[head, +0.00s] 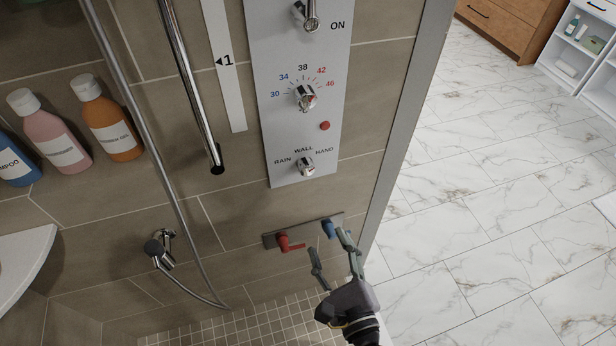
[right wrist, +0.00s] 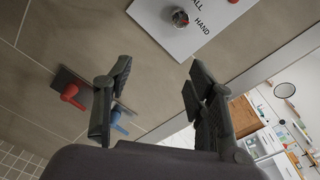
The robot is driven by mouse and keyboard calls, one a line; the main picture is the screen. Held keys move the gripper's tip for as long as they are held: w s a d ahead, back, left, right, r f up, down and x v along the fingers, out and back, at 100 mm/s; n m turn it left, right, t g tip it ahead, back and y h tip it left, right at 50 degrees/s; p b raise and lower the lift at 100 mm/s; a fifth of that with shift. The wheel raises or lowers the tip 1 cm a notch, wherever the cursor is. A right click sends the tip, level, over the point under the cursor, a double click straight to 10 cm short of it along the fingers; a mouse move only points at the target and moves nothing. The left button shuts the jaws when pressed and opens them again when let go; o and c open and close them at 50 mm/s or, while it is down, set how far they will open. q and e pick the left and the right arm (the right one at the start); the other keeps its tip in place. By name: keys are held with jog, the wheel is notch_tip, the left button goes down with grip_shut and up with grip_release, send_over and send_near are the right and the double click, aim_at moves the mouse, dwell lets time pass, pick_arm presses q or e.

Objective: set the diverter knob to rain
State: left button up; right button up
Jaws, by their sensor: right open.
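The diverter knob (head: 306,166) is a small chrome knob at the bottom of the grey shower panel (head: 283,140), with RAIN at its left, WALL above and HAND at its right. Its exact pointing direction is too small to tell. In the right wrist view the knob (right wrist: 180,18) shows near the top, beyond the fingertips. My right gripper (head: 331,243) is open and empty, below the panel in the head view. It also shows in the right wrist view (right wrist: 158,72), fingers apart, not touching the knob. My left gripper is out of view.
A red lever (head: 288,243) and a blue lever (head: 328,228) sit on a plate close to my right gripper. A temperature knob (head: 305,96) and red button (head: 325,126) are above the diverter. A hose (head: 165,160) hangs left. The marble floor at right is open.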

notch_tip(320, 180, up, 3)
jog(key=m, duration=0.3)
jog(key=p, duration=0.3)
send_near(308, 173)
jog(key=shift+t, duration=0.4)
jog(key=p+x, duration=0.1)
jog(key=x, duration=0.7)
jog(key=shift+w+a+f, duration=0.15)
jog(key=shift+w+f, duration=0.05)
jog(key=shift+w+a, duration=0.15)
jog(key=shift+w, duration=0.45)
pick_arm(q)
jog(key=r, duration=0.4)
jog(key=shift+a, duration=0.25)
pick_arm(e)
jog(key=shift+c, duration=0.2)
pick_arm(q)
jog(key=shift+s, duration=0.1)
pick_arm(e)
jog(key=c, duration=1.1)
